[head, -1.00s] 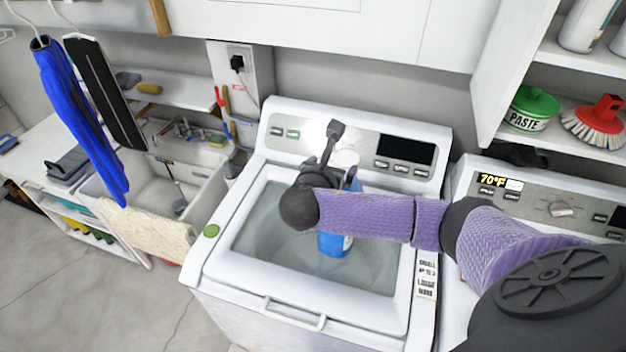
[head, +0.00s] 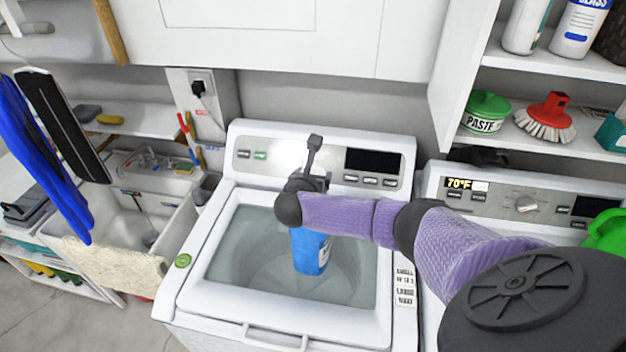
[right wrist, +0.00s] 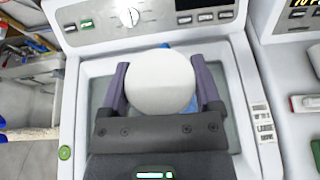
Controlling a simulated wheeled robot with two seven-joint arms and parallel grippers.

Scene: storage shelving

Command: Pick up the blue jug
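The blue jug (head: 311,252) is upright over the washer's grey lid window; whether it stands on it or hangs just above I cannot tell. My right gripper (head: 310,185) is at the jug's top, and my purple forearm hides the upper part. In the right wrist view, a round white top (right wrist: 160,82) with a little blue (right wrist: 190,104) behind it fills the space between the fingers of the right gripper (right wrist: 160,72). The fingers are spread wide on either side; firm contact is not clear. My left gripper is not in view.
The washer's control panel (head: 330,160) rises behind the jug. A second machine (head: 475,195) stands to the right, with a green object (head: 607,232) at its edge. Shelves at upper right hold a green paste tin (head: 486,112) and a red brush (head: 548,118).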

